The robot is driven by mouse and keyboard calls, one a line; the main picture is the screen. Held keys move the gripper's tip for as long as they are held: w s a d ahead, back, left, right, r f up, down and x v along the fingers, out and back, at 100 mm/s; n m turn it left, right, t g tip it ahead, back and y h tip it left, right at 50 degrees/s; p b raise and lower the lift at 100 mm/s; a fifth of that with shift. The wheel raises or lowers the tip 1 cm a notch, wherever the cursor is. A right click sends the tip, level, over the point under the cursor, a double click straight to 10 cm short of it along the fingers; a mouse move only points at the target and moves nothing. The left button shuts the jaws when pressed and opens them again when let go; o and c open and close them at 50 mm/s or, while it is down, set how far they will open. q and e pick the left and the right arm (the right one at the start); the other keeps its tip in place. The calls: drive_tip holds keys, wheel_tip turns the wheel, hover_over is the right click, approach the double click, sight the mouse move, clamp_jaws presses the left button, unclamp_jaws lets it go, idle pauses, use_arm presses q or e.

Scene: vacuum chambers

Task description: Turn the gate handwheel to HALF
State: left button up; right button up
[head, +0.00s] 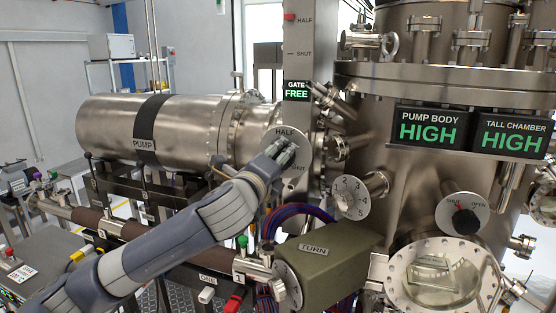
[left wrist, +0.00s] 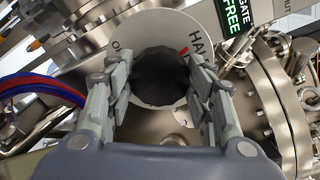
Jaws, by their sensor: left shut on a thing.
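The gate handwheel (left wrist: 160,76) is a dark faceted knob in front of a pale round dial plate (left wrist: 150,28) in the left wrist view. The plate carries the word HALF, and a red mark shows beside the knob near that word. In the head view the plate (head: 287,134) stands at the middle, with HALF at its top. My left gripper (head: 285,153) reaches it from the left and hides the knob there. In the left wrist view my left gripper (left wrist: 160,88) has its fingers on both sides of the knob, shut on it. My right gripper is not in view.
The gate column (head: 298,60) has a red marker (head: 290,17) beside HALF, and its sign (head: 297,90) reads GATE FREE. Two chamber displays (head: 430,128) read HIGH. A numbered dial (head: 350,197) and a green TURN box (head: 328,265) stand close to my left arm.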

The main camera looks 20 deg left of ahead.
use_arm(q)
drive_tip(key=shift+f+m, duration=0.2)
drive_tip(key=shift+m, duration=1.2)
drive_tip(key=shift+d+f, duration=0.1)
drive_tip(key=o, duration=1.1)
drive_tip(key=shift+c, duration=0.2)
drive_tip(key=shift+r, duration=0.2)
drive_tip(key=s, duration=1.2)
drive_tip(key=shift+a, duration=0.25)
